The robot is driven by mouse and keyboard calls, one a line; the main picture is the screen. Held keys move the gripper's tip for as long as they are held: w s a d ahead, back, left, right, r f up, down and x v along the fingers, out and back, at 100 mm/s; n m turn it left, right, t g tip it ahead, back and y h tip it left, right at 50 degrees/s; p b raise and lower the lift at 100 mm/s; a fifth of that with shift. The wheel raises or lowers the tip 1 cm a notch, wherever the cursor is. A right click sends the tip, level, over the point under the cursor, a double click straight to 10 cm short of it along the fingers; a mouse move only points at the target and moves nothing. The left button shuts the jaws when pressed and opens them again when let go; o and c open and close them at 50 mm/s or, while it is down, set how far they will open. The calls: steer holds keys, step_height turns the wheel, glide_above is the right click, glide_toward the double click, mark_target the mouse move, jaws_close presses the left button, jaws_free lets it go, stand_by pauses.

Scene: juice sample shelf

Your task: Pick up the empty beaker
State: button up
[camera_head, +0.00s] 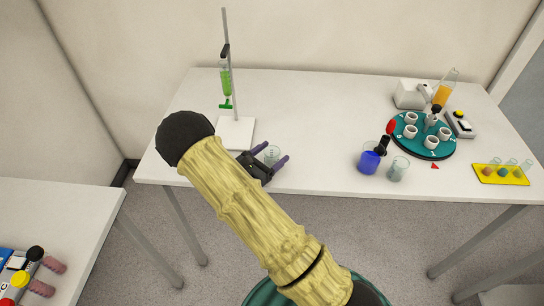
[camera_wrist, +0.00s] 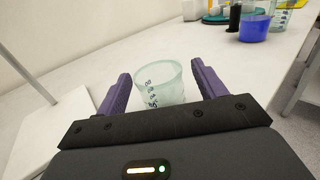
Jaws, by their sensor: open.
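A clear, empty-looking beaker (camera_wrist: 160,84) with dark markings stands upright on the white table. In the wrist view it shows between the two purple fingers of my gripper (camera_wrist: 160,88), with a visible gap on each side; its lower part is hidden by the gripper body. In the head view the beaker (camera_head: 272,153) is small and partly hidden near the table's front edge, between the fingers of my gripper (camera_head: 270,155). My gripper is open.
A stand with a green-filled burette (camera_head: 226,80) rises from a white base (camera_head: 236,132) just left of my gripper. To the right are a blue-filled beaker (camera_head: 368,162), another beaker (camera_head: 398,169), a teal round tray (camera_head: 408,146) and a yellow rack (camera_head: 500,176). The table's middle is clear.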

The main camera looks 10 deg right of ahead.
steer(key=shift+x, duration=1.25)
steer(key=shift+a, duration=0.1)
steer(key=c, duration=1.1)
